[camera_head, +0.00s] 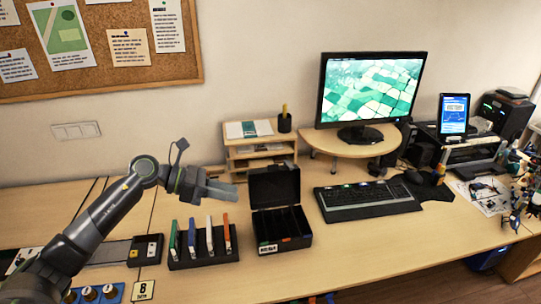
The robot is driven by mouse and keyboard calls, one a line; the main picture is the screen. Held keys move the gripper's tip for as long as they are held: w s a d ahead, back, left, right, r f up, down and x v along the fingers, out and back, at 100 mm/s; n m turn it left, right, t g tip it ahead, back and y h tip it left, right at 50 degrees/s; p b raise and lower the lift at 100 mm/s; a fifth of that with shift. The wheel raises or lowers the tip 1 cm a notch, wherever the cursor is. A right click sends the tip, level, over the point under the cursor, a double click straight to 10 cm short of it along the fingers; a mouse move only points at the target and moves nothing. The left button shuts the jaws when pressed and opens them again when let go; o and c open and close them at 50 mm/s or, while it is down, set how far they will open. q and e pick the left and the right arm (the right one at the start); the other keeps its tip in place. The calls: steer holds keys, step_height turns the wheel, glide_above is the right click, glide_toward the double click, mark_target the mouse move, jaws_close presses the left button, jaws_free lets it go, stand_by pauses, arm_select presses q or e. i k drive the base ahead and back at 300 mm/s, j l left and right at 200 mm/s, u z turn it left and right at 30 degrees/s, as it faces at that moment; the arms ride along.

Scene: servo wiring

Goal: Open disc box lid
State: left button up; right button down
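The black disc box (284,244) stands on the desk, left of the keyboard. Its lid (274,187) is raised and stands upright at the back, so the dark slotted inside shows. My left gripper (232,192) is just left of the raised lid, above the desk, with its fingers pointing right toward the lid. I cannot tell whether it touches the lid or whether its fingers are apart. My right gripper is not in view.
A dark rack (203,259) with several coloured upright cases stands left of the box. A wooden shelf (262,155) is behind it. A keyboard (365,199) and a monitor (370,91) are to the right. The desk in front of the keyboard is clear.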

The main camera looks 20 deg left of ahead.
mark_target(273, 186)
steer(key=i+j, duration=0.85)
steer(key=i, duration=0.05)
